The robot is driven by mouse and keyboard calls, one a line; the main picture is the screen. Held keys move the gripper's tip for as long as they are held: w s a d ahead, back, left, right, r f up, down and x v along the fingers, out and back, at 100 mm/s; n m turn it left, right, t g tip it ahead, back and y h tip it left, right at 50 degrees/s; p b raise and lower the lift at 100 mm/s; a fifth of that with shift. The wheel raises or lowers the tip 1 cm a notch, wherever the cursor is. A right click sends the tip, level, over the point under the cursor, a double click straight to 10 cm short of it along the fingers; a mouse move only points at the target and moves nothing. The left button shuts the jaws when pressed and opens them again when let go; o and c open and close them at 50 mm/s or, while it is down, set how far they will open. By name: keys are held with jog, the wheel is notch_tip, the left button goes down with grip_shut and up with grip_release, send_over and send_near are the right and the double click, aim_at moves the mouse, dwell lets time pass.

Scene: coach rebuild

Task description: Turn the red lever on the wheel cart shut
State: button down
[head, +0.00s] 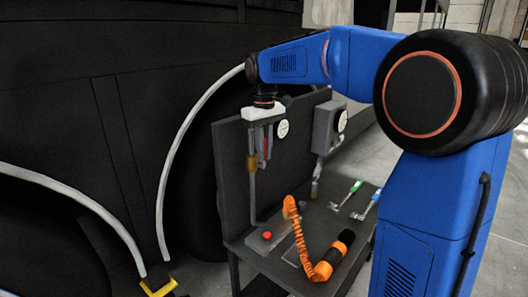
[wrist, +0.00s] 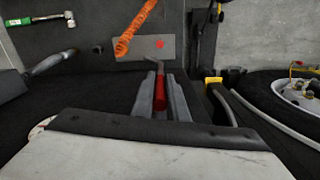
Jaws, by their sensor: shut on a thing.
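The red lever (wrist: 160,97) sits between the two grey fingers of my gripper (wrist: 160,88) in the wrist view. My gripper (head: 263,150) is shut on it, pointing down in front of the upright back panel (head: 235,165) of the dark wheel cart (head: 285,270). In the head view only a thin strip of the red lever (head: 264,143) shows between the fingers, beside a grey pipe with a brass fitting (head: 251,163). The lever's pivot is hidden, and I cannot tell its exact angle.
A gauge (head: 283,128) and a grey box (head: 325,128) are right of my gripper. On the cart top lie an orange coiled hose (head: 300,235), a plate with a red button (head: 267,235), and green-handled (head: 355,187) and blue-handled (head: 374,199) tools. The dark coach side stands left.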

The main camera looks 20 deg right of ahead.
aim_at(263, 167)
jog(key=shift+s+a, duration=0.1)
jog(key=shift+a, duration=0.05)
jog(key=t+h, duration=0.1)
jog(key=s+a+h, duration=0.1)
jog(key=a+t+h, duration=0.1)
jog(key=h, duration=0.1)
jog(key=shift+s+f+t, duration=0.15)
jog(key=shift+f+t, duration=0.1)
jog(key=shift+t, duration=0.05)
jog(key=t+h, duration=0.1)
jog(key=a+f+h, duration=0.1)
jog(key=s+t+h, duration=0.1)
jog(key=shift+a+f+t+h, duration=0.25)
jog(key=shift+t+h, duration=0.05)
jog(key=shift+h, duration=0.1)
jog(key=shift+s+a+f+t+h, duration=0.2)
jog(key=shift+f+t+h, duration=0.55)
jog(key=shift+h, duration=0.45)
jog(key=shift+s+a+f+t+h, duration=0.1)
jog(key=shift+a+f+t+h, duration=0.1)
jog(key=shift+f+t+h, duration=0.65)
jog(key=shift+s+a+f+t+h, duration=0.2)
jog(key=shift+f+t+h, duration=0.45)
jog(key=shift+h, duration=0.9)
jog(key=shift+r+t, duration=0.15)
jog(key=shift+t, duration=0.1)
jog(key=c, duration=1.7)
grip_release()
jog(key=shift+c, duration=0.2)
